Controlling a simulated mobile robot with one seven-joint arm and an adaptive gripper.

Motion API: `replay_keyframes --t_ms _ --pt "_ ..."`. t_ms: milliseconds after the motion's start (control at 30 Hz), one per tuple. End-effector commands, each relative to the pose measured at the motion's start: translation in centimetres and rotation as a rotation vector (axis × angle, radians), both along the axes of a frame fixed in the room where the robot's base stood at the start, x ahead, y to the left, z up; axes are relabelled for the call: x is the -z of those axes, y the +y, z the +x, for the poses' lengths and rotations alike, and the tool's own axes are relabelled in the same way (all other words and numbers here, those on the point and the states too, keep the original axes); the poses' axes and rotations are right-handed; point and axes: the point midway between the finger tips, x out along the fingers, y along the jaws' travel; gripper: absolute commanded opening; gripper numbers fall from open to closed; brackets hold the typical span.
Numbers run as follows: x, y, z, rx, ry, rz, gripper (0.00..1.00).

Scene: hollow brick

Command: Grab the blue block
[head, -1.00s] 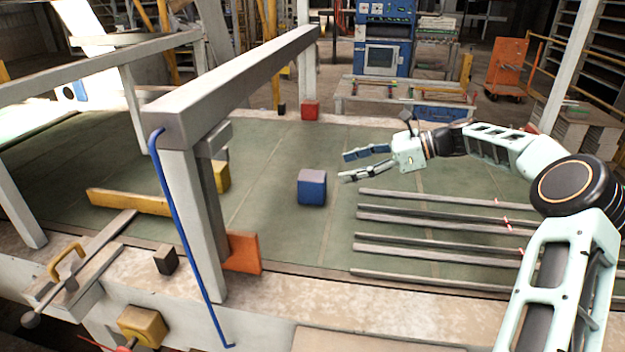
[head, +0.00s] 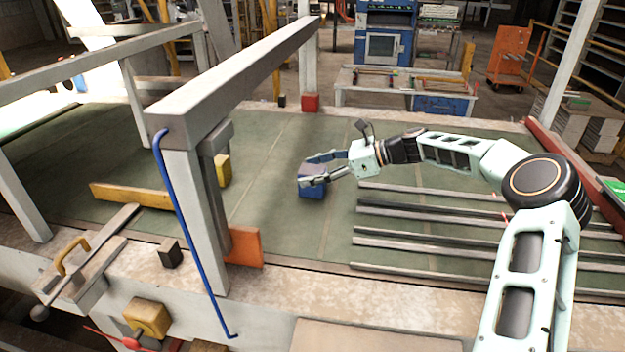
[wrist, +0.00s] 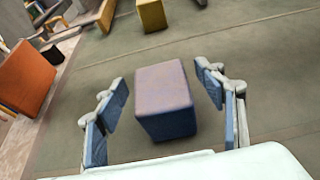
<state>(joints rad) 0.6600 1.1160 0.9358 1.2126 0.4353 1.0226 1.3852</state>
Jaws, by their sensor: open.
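The blue block (head: 313,187) sits on the green surface near the middle of the head view, partly covered by my gripper. In the wrist view the blue block (wrist: 166,100) stands between my open fingers, with its greyish top and dark blue side showing. My gripper (head: 308,170) is open at the block, coming from the right in the head view. In the wrist view my gripper (wrist: 162,98) has one finger on each side of the block, with a gap visible on both sides.
Several metal bars (head: 430,215) lie to the right of the block. A grey gantry post (head: 195,215) with a blue rod and an orange piece (head: 245,247) stands to the left. A yellow block (head: 223,170) and a red block (head: 310,102) are farther off.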

Motion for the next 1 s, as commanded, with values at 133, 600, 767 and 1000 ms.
replay_keyframes --t_ms 133,600,767,1000 --pt "0.0 0.0 0.0 0.0 0.0 0.0 0.62" --pt "-0.1 0.0 0.0 0.0 -0.001 0.001 0.14" --pt "-0.1 0.0 0.0 0.0 -0.001 0.001 0.14" --pt "-1.1 -0.1 0.1 0.001 -0.003 -0.001 0.14"
